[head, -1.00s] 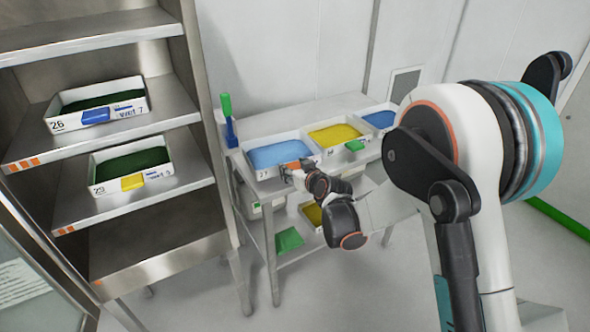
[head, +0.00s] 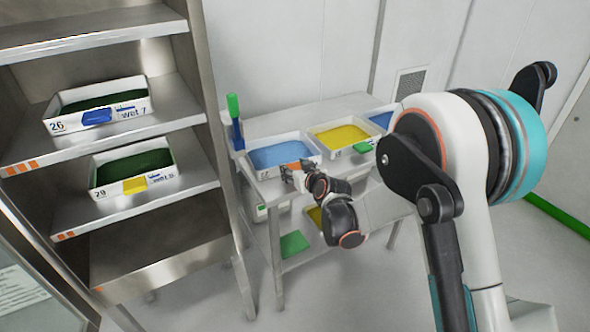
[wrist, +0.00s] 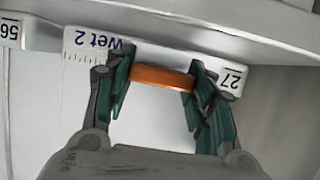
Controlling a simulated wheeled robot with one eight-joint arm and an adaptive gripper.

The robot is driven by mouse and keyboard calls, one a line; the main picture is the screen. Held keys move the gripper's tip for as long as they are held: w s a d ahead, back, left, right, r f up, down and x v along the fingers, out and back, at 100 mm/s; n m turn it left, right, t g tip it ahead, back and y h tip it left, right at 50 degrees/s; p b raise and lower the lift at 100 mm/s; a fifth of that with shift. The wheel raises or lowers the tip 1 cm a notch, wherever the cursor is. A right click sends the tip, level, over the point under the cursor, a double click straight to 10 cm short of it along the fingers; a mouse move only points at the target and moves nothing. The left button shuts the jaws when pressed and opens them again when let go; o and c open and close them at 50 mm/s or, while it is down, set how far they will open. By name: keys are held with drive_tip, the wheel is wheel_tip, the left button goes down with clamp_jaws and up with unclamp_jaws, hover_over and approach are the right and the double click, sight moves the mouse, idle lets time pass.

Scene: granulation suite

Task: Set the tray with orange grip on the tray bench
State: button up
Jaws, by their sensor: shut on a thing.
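The tray with the orange grip (head: 268,173) is white, holds blue material and is at the left end of the tray bench (head: 300,113). It looks level, at the bench top; whether its whole base rests there I cannot tell. My gripper (head: 291,171) is at its front wall, shut on the orange grip. In the wrist view the fingers of my gripper (wrist: 163,74) close on both ends of the orange grip (wrist: 162,78). The tray's label there reads "wet 2" and "27", upside down. My gripper hides part of the front wall in the head view.
A tray with yellow material (head: 340,150) and another blue one (head: 380,119) stand to the right on the bench. A green-and-blue upright object (head: 236,122) is at its left back corner. A steel rack (head: 215,190) holds trays 26 (head: 60,125) and 29 (head: 172,172) at left.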

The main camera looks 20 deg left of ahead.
drive_tip(key=o, duration=1.4)
drive_tip(key=shift+s, duration=0.1)
drive_tip(key=v, duration=1.2)
